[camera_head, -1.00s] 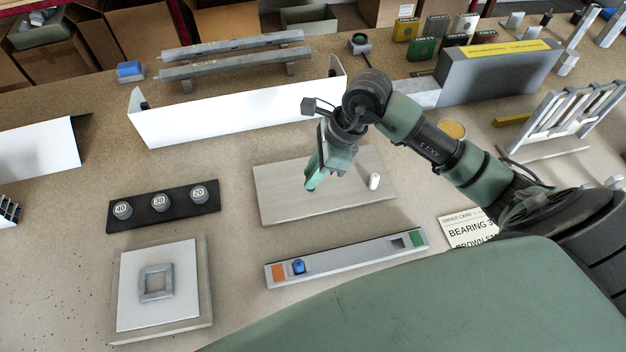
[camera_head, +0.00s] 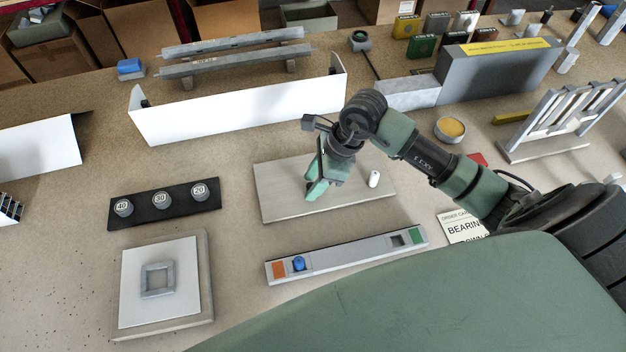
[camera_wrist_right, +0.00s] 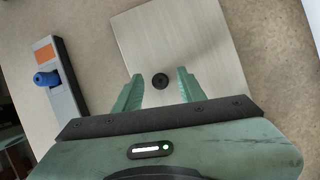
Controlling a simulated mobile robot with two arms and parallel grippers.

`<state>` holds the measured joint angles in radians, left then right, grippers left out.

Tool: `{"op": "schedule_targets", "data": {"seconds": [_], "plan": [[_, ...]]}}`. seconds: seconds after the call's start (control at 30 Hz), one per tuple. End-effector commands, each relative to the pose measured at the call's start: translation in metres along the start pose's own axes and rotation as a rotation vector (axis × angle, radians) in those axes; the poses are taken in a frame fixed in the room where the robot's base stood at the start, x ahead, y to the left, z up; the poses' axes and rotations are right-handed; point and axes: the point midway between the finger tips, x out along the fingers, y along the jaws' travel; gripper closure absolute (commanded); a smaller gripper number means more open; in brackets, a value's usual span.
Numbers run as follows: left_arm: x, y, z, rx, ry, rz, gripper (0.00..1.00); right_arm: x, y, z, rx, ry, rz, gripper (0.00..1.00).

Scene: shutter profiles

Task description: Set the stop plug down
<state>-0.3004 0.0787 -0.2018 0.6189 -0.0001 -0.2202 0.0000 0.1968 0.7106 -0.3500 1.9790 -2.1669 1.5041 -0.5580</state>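My right gripper (camera_head: 318,188) is low over the pale rectangular board (camera_head: 280,202) in the head view. In the right wrist view its two green fingers (camera_wrist_right: 159,76) stand apart. A white cylinder (camera_head: 374,179) stands upright on the board, right of the gripper. My left gripper is not in view.
A grey bar with a blue knob (camera_head: 298,263) and orange and green ends lies in front of the board. A black strip with numbered knobs (camera_head: 161,200) and a square frame (camera_head: 157,281) are left. A white folded profile (camera_head: 240,115) stands behind; a yellow-filled tin (camera_head: 450,129) is right.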

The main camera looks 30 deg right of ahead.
Motion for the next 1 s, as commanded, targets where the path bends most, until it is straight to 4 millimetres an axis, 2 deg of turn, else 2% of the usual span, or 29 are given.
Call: {"op": "schedule_targets", "data": {"seconds": [0.17,0.27,0.6,0.7,0.83,1.0], "plan": [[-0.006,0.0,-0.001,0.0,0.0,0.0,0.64,-0.005,0.0,0.002,0.0,-0.001,0.001,0.6],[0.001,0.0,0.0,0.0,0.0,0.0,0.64,-0.015,-0.001,0.0,-0.003,0.001,-0.004,0.6],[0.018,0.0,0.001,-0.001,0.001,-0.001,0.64,-0.088,-0.002,0.0,-0.003,0.001,-0.006,0.6],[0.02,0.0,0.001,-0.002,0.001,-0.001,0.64,-0.104,-0.001,0.0,-0.001,0.001,-0.004,0.6],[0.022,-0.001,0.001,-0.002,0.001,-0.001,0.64,-0.117,-0.001,0.001,0.0,0.001,-0.001,0.6],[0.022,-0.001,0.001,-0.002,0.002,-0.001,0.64,-0.123,0.0,0.001,0.0,0.0,0.001,0.6]]}}
